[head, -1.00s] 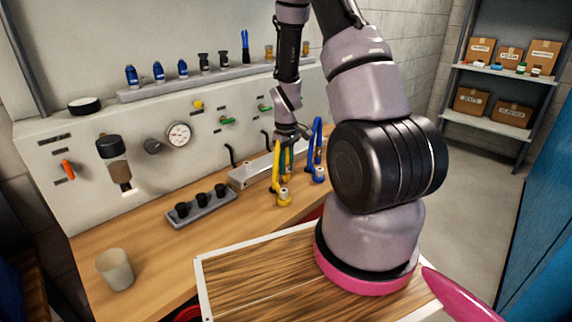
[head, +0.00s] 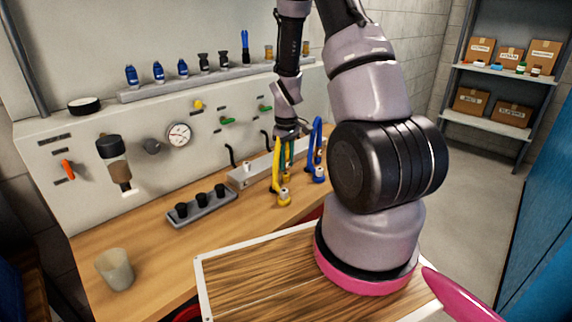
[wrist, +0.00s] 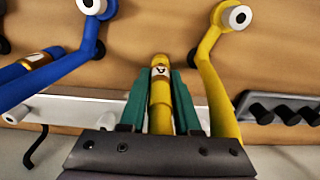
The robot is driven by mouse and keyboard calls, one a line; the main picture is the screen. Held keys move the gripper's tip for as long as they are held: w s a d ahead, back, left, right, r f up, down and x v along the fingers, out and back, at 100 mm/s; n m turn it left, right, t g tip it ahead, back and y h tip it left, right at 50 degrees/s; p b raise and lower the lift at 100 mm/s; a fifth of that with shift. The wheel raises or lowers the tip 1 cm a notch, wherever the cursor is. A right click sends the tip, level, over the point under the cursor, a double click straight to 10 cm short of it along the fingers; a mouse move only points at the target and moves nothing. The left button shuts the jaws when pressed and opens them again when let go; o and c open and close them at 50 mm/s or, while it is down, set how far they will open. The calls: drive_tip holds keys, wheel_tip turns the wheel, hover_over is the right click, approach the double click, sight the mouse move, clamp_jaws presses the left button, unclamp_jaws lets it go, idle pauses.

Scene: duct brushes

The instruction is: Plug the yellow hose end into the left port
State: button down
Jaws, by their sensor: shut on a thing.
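My gripper (wrist: 160,90) has teal fingers, shut on the yellow hose end (wrist: 160,97), which has a brown and white collar. The yellow hose (wrist: 217,85) loops up beside the right finger from a round fitting at the top of the wrist view. In the head view my gripper (head: 287,150) is over the bench, and the yellow hose (head: 277,165) runs down to its yellow base. The silver port block (head: 250,173) lies along the wall behind it; it also shows in the wrist view (wrist: 75,110). The left port's opening is not clear.
A blue hose (head: 317,150) stands just right of the gripper. A rack of black cups (head: 202,205) lies to the left on the bench, with a beige cup (head: 115,269) nearer. Black hooks (head: 232,157) stick out above the port block. The front of the bench is mostly clear.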

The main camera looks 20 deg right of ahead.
drive_tip(key=shift+r, duration=2.1)
